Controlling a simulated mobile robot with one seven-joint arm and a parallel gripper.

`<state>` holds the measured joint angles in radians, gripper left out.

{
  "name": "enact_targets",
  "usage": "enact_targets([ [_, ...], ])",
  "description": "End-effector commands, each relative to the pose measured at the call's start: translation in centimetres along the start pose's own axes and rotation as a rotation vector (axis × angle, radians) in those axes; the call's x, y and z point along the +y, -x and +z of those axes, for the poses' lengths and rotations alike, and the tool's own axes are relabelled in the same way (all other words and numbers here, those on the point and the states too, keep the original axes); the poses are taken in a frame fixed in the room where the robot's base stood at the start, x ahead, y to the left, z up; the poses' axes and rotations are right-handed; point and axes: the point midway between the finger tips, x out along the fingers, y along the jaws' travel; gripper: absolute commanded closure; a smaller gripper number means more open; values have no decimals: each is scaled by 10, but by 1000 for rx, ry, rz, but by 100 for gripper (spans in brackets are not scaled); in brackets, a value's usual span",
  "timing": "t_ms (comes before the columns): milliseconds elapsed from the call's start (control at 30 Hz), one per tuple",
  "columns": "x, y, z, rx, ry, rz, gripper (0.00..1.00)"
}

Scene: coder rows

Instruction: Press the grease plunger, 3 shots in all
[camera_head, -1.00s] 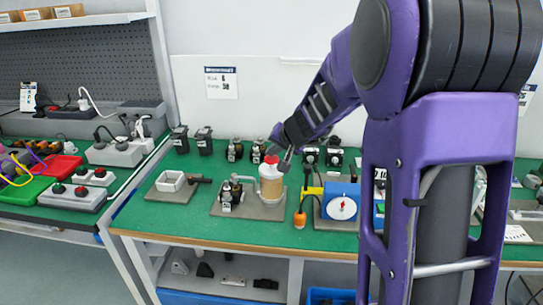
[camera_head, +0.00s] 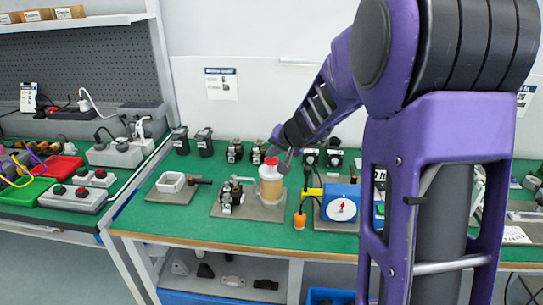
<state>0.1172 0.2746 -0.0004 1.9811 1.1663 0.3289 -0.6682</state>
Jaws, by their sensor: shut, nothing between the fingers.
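The grease unit stands on a grey plate (camera_head: 232,208) on the green bench. Its clear jar of tan grease (camera_head: 271,188) is upright, with a red plunger top (camera_head: 271,161) above a pale collar. A small black and metal block (camera_head: 230,197) sits left of the jar on the same plate. My gripper (camera_head: 284,158) is shut and empty, with its tip at the right side of the plunger top. The tip partly covers the jar's upper right edge. I cannot tell whether it touches the red top.
A blue box with a white dial (camera_head: 342,208) and an orange bulb (camera_head: 299,220) stand close on the right. Several black fittings (camera_head: 235,151) line the back. Bare green bench (camera_head: 180,222) lies at the front left.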

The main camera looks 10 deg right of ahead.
Motion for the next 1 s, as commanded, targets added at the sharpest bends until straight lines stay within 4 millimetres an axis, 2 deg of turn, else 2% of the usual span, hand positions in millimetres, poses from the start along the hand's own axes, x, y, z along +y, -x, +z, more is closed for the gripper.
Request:
enact_targets([
  [200,-8,11,-7,-1,-1,0,100],
  [667,-10,14,-10,1,0,-1,100],
  [1000,-27,37,-27,1,0,0,100],
])
